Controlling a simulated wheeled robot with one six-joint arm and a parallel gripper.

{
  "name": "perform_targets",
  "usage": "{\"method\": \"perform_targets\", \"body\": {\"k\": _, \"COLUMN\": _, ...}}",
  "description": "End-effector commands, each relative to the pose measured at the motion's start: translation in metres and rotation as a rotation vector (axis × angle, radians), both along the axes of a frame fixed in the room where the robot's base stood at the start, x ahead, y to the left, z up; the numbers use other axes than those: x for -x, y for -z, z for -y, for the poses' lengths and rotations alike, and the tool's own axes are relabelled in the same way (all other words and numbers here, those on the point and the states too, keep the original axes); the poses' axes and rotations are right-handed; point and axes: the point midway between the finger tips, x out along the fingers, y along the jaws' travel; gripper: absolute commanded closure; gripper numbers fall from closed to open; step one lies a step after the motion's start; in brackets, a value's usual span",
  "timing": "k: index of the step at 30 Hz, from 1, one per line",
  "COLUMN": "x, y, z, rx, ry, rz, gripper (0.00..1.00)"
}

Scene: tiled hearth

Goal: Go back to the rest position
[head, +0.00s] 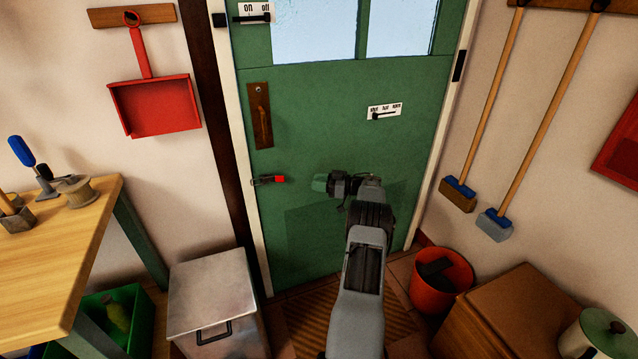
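My gripper (320,182) is raised in front of the green door (330,100), at the end of my grey arm, and points left. A green part shows at its tip; I cannot tell whether it is the fingers or something between them. The gap between the fingers cannot be made out. A red-ended latch (278,179) on the door's left edge is a little to the left of the gripper, apart from it in the picture.
A wooden workbench (50,255) and a lidded metal bin (212,290) stand at the left. A red bucket (440,285) and a wooden box (515,310) are at the right. A striped mat lies before the door.

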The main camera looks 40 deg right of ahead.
Motion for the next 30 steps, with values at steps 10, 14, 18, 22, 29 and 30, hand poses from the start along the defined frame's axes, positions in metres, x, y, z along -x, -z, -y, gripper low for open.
{"method": "perform_targets", "body": {"k": 10, "x": 0.000, "y": 0.000, "z": 0.000, "rx": 0.001, "ry": 0.000, "rz": 0.001, "gripper": 0.66}}
{"method": "perform_targets", "body": {"k": 14, "x": -0.004, "y": 0.003, "z": 0.005, "rx": 0.053, "ry": 0.035, "rz": 0.017, "gripper": 0.66}}
{"method": "perform_targets", "body": {"k": 18, "x": -0.021, "y": 0.020, "z": 0.036, "rx": 0.150, "ry": 0.256, "rz": 0.022, "gripper": 0.66}}
{"method": "perform_targets", "body": {"k": 22, "x": -0.022, "y": 0.056, "z": 0.081, "rx": 0.215, "ry": 0.598, "rz": -0.074, "gripper": 0.66}}
{"method": "perform_targets", "body": {"k": 29, "x": -0.004, "y": 0.025, "z": 0.088, "rx": 0.345, "ry": 1.058, "rz": -0.444, "gripper": 0.66}}
{"method": "perform_targets", "body": {"k": 30, "x": 0.003, "y": 0.015, "z": 0.076, "rx": 0.362, "ry": 1.103, "rz": -0.529, "gripper": 0.66}}
